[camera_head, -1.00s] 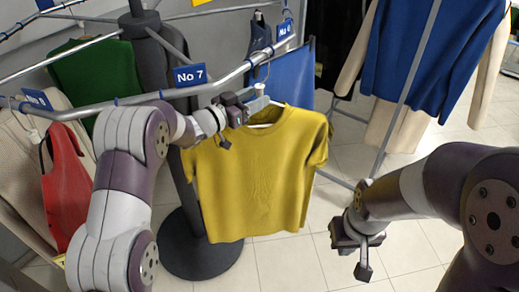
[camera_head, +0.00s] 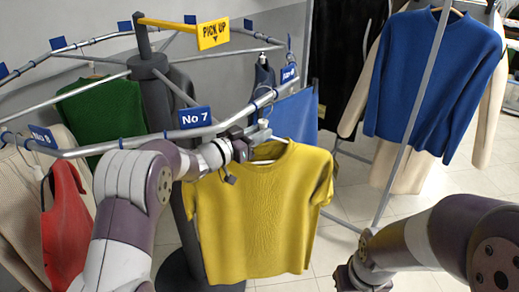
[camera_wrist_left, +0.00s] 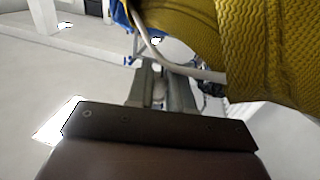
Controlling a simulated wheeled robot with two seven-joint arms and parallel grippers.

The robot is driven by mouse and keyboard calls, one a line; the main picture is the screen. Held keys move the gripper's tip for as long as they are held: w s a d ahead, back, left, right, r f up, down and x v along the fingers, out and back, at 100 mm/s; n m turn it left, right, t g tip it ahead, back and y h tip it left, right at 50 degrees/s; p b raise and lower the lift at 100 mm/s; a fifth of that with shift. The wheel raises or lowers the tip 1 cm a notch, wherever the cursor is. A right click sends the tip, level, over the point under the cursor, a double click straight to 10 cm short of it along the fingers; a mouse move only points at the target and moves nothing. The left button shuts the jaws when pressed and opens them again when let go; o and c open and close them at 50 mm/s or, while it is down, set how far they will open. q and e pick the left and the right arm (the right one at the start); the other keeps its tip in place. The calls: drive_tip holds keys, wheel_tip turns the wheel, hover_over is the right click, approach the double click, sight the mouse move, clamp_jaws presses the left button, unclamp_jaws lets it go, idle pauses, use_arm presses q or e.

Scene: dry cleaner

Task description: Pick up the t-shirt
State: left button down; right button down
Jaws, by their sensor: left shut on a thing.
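The yellow t-shirt (camera_head: 262,215) hangs on a white hanger (camera_head: 268,157) at the round rail, right of the No 7 tag. My left gripper (camera_head: 243,143) is at the top of the hanger and shut on it, just above the shirt's collar. In the left wrist view the fingers (camera_wrist_left: 163,88) are beside the pale hanger (camera_wrist_left: 185,68), with the yellow knit t-shirt (camera_wrist_left: 270,50) at upper right. The exact grip on the hook is too small to tell. My right gripper (camera_head: 358,277) is low in the head view, apart from the shirt and partly cut off.
The rail (camera_head: 95,148) carries a red garment (camera_head: 65,230), a green one (camera_head: 100,115) and a blue one (camera_head: 296,118) close behind the shirt. A yellow PICK UP sign (camera_head: 213,32) tops the rack. A blue sweater (camera_head: 430,75) hangs on another rack at right.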

use_arm(q)
drive_tip(key=shift+r+b, duration=0.35)
drive_tip(key=shift+r, duration=0.25)
drive_tip(key=s+d+b, duration=0.8)
drive_tip(key=s+d, duration=0.2)
drive_tip(key=d, duration=0.4)
drive_tip(key=shift+s+d+r, duration=0.15)
drive_tip(key=shift+s+d, duration=0.15)
